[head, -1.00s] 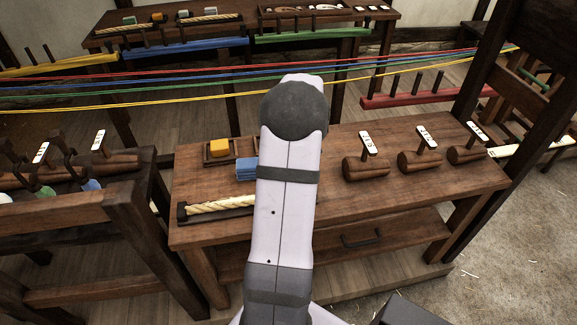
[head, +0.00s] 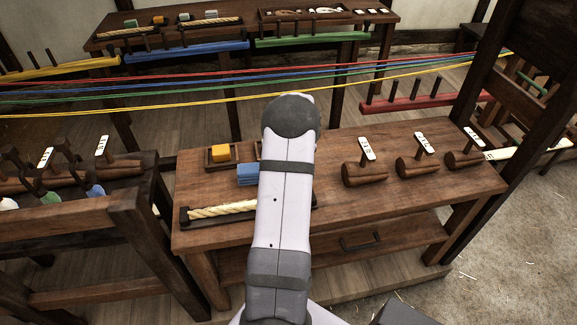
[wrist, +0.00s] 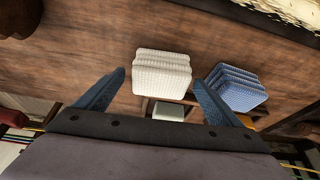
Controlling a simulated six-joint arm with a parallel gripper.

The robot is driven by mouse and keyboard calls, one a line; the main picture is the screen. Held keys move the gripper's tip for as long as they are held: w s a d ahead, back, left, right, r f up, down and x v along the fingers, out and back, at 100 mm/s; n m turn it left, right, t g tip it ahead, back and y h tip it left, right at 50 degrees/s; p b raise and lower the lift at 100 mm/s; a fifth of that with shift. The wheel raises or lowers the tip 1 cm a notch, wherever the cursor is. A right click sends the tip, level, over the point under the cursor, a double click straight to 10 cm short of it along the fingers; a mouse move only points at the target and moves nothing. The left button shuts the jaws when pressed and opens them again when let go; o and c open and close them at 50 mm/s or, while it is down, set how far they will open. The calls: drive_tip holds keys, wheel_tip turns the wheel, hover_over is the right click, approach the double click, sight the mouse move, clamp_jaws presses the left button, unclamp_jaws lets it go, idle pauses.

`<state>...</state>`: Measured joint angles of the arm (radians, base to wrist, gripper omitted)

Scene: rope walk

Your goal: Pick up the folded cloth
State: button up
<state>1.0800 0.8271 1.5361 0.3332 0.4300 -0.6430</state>
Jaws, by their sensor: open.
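A white folded cloth (wrist: 162,72) with a waffle-like weave lies on the wooden bench in the wrist view. My gripper (wrist: 159,80) is open, with one blue-grey finger on each side of the white cloth in the picture and a visible gap on both sides. I cannot tell how high the fingertips are above the bench. A blue folded cloth (wrist: 236,88) lies just right of the right finger; it also shows in the head view (head: 247,174), left of my arm. In the head view my arm hides the gripper and the white cloth.
A small tray holds a yellow block (head: 221,153) behind the blue cloth. Another tray holds a pale block (wrist: 169,111). A rope piece (head: 222,210) lies in a dark holder at the bench front. Labelled wooden tools (head: 364,174) stand right. Coloured strands (head: 400,68) stretch behind.

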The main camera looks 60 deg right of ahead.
drive_tip(key=shift+w+d+f, duration=0.1)
drive_tip(key=shift+f, duration=0.25)
drive_tip(key=c, duration=1.2)
drive_tip(key=shift+o, duration=0.2)
drive_tip(key=shift+r, duration=0.15)
